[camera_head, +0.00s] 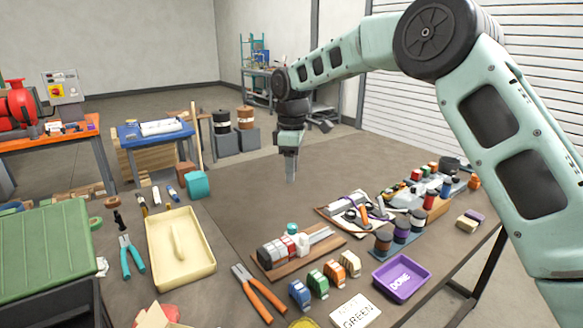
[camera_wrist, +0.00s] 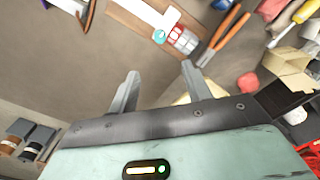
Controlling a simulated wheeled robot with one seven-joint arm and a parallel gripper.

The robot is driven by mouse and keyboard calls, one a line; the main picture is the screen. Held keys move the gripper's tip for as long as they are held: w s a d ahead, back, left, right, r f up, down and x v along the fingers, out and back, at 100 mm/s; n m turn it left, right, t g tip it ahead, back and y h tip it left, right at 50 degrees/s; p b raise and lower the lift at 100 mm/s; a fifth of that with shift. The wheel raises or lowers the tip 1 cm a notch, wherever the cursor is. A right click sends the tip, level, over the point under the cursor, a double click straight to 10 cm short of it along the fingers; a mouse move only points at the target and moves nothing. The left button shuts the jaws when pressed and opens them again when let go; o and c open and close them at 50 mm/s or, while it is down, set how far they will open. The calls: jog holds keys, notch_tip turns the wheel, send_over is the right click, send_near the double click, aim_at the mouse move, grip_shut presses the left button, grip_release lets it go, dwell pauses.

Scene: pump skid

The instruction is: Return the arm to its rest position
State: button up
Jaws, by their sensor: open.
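My gripper (camera_head: 291,168) hangs pointing down over the bare middle-back of the brown table in the head view. In the wrist view its two fingers (camera_wrist: 160,88) stand wide apart with nothing between them. My arm arches in from the right side of the head view. Below and in front of the gripper is a wooden board (camera_head: 325,244) with a red, white and grey pump-like assembly (camera_head: 283,249). This assembly also shows in the wrist view (camera_wrist: 183,40), beyond the fingers.
A cream tray (camera_head: 205,275), teal pliers (camera_head: 130,258) and a green box (camera_head: 45,240) stand left. Orange-handled pliers (camera_head: 262,295), several small coloured parts and a purple DONE tray (camera_head: 401,278) lie in front. Tool boards (camera_head: 350,212) lie right. The table around the gripper is clear.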

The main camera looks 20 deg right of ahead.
jog(key=s+a+r+m, duration=0.1)
jog(key=s+a, duration=0.4)
jog(key=s, duration=0.5)
jog(key=s+a+r+m, duration=0.1)
jog(key=s+a, duration=0.4)
jog(key=s, duration=0.4)
jog(key=s+d+f+m, duration=0.1)
jog(key=s+d+f, duration=0.1)
jog(key=s, duration=0.9)
jog(key=s+d+f+m, duration=0.1)
jog(key=s+f+m, duration=0.1)
jog(key=s, duration=1)
jog(key=shift+s+d+f+y, duration=0.25)
jog(key=shift+d+f+y, duration=0.05)
jog(key=shift+d+f, duration=0.1)
